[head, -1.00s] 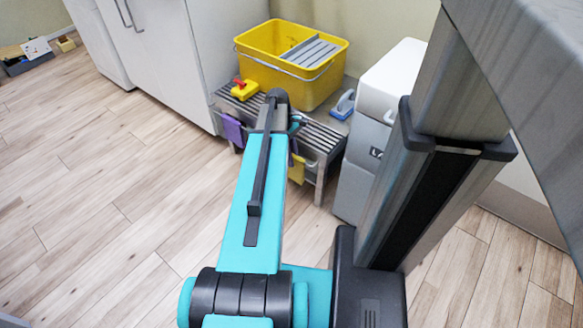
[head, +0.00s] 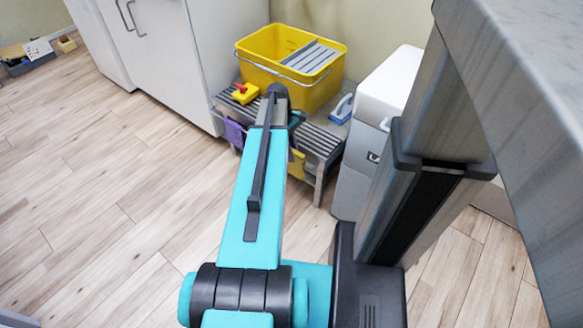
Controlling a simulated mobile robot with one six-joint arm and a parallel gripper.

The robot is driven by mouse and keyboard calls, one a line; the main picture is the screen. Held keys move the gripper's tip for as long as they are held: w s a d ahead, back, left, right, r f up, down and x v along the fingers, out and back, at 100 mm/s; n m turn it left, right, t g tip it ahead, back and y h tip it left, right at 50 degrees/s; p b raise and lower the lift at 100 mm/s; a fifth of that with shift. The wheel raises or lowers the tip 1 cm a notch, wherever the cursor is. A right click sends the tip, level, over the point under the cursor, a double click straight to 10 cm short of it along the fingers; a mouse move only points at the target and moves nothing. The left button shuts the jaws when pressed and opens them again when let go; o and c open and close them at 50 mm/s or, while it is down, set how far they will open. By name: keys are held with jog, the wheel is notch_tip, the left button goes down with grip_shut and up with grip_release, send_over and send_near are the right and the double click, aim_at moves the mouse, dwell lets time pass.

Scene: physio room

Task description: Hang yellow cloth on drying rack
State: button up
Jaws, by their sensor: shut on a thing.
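The yellow cloth (head: 297,163) shows as a small patch just right of my arm, at the front of a low slatted rack (head: 318,140). My gripper (head: 295,121) is at the far end of my teal arm, over the rack's front. Its fingers are mostly hidden behind the arm. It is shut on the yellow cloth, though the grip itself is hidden. I cannot tell whether the cloth touches the rack. A purple cloth (head: 233,133) hangs at the rack's front left.
A yellow bucket (head: 315,88) stands on the rack top, with a yellow and red item (head: 245,92) and a blue-handled tool (head: 343,107) beside it. A white cabinet (head: 180,55) is left; a white and grey bin (head: 385,90) is right. The floor in front is clear.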

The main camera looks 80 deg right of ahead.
jog(key=shift+s+a+r+p+v, duration=0.1)
jog(key=shift+s+a+p+v, duration=0.2)
jog(key=shift+p+v, duration=1.4)
jog(key=shift+s+a+r+p+v, duration=0.15)
jog(key=shift+s+p+v, duration=0.3)
jog(key=shift+p+v, duration=1.2)
jog(key=shift+s+a+r+p+v, duration=0.1)
jog(key=shift+s+a+p+v, duration=0.2)
jog(key=shift+p+v, duration=1.35)
jog(key=shift+d+r+b, duration=0.15)
jog(key=shift+r+b, duration=0.1)
jog(key=shift+b, duration=0.15)
